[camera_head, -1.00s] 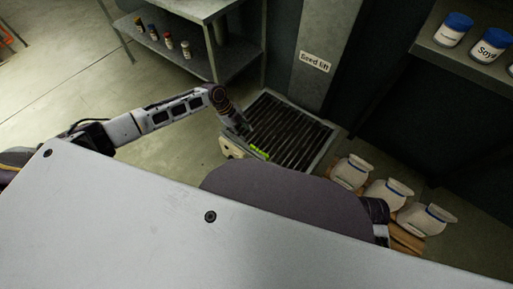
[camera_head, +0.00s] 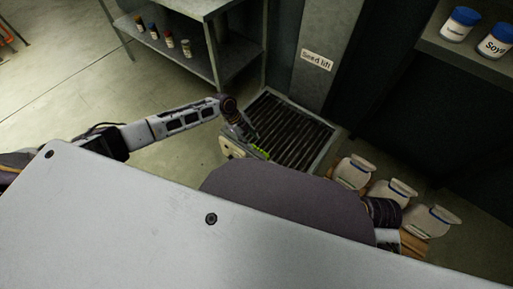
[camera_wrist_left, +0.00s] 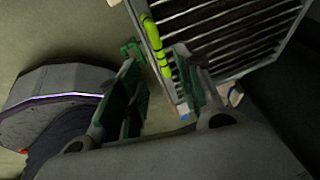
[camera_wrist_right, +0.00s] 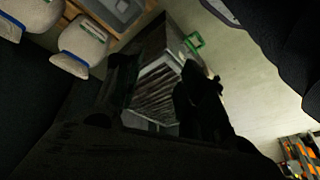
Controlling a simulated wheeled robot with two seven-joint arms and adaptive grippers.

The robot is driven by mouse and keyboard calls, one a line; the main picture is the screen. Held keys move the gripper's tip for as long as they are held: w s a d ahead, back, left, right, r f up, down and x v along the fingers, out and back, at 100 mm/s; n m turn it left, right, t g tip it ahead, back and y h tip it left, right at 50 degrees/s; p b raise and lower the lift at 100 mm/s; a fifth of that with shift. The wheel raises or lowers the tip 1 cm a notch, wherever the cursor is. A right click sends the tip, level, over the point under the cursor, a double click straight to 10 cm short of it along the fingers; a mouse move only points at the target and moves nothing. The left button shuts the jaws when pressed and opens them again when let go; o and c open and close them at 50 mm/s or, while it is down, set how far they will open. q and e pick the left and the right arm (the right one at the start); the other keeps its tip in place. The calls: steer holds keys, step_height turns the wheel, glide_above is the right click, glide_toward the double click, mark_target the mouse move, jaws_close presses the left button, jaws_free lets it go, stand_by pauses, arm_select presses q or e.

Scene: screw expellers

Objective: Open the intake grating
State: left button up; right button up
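The intake grating (camera_head: 297,132) is a square of dark slats in a pale metal frame, lying flat in the floor hopper. It also shows in the left wrist view (camera_wrist_left: 228,38) and the right wrist view (camera_wrist_right: 163,82). Its yellow-green handle (camera_head: 261,153) is on the near left edge. In the left wrist view the handle (camera_wrist_left: 154,45) lies between the spread fingers of my left gripper (camera_wrist_left: 155,62), with gaps beside it. My left gripper (camera_head: 250,140) is open. My right gripper (camera_wrist_right: 155,70) is open, its fingers apart in front of the grating; the head view hides it.
A column labelled "Seed lift" (camera_head: 317,60) stands behind the grating. White sacks (camera_head: 392,193) sit to its right. A metal shelf (camera_head: 215,60) with small jars is at the back left. A shelf with blue-lidded jars (camera_head: 460,24) is at the upper right.

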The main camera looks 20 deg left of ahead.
mark_target(258, 148)
arm_select(q)
steer(key=b+x, duration=0.1)
steer(key=x, duration=0.4)
steer(key=shift+d+f+b, duration=0.1)
steer(key=shift+f+b, duration=0.2)
steer(key=shift+b, duration=0.05)
steer(key=shift+d+f, duration=0.3)
steer(key=shift+f, duration=0.4)
arm_select(e)
steer(key=shift+t+y, duration=0.4)
steer(key=shift+y, duration=0.1)
steer(key=shift+w+a+f, duration=0.1)
steer(key=shift+a+f, duration=0.15)
steer(key=shift+f, duration=0.55)
steer(key=shift+a+f, duration=0.25)
steer(key=shift+f, duration=0.6)
steer(key=shift+w+a+f, duration=0.1)
steer(key=shift+a+f, duration=0.15)
steer(key=shift+f, duration=0.55)
arm_select(q)
jaws_close()
